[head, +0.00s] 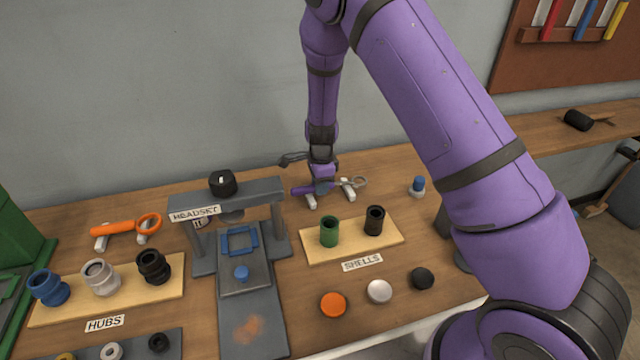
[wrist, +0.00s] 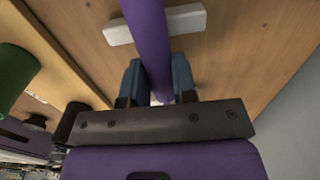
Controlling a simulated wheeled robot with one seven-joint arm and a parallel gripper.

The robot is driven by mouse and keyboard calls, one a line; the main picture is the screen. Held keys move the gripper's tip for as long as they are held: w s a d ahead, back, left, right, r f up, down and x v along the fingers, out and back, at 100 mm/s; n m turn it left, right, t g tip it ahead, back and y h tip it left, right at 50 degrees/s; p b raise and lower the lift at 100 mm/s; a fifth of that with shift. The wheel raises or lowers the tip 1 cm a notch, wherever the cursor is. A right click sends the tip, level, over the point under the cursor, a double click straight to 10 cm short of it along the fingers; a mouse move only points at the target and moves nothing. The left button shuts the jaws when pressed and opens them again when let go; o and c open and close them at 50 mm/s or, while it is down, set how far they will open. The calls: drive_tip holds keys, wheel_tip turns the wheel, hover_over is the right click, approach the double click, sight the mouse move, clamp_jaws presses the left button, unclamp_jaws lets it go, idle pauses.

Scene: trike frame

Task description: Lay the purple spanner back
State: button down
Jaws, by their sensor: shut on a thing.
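The purple spanner (head: 301,190) has a purple handle and a grey ring end (head: 360,183). It lies across two small white rests (head: 348,190) at the back of the bench, or just above them; I cannot tell if it touches both. My gripper (head: 322,185) points down over the handle and is shut on it. In the wrist view the purple handle (wrist: 147,40) runs between the two blue fingertips (wrist: 157,85), and one white rest (wrist: 186,20) lies under or just beside it. The part between the fingers is partly hidden.
A headset press (head: 262,190) stands left of my gripper. The shells board (head: 310,250) with a green shell (head: 329,231) and a black shell (head: 375,220) is in front. An orange spanner (head: 120,228) lies on rests at far left. A blue-topped piece (head: 418,186) stands to the right.

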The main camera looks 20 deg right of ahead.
drive_tip(key=c, duration=0.8)
unclamp_jaws()
drive_tip(key=shift+f, duration=0.15)
wheel_tip(320, 180, up, 11)
drive_tip(key=shift+d+f, duration=0.1)
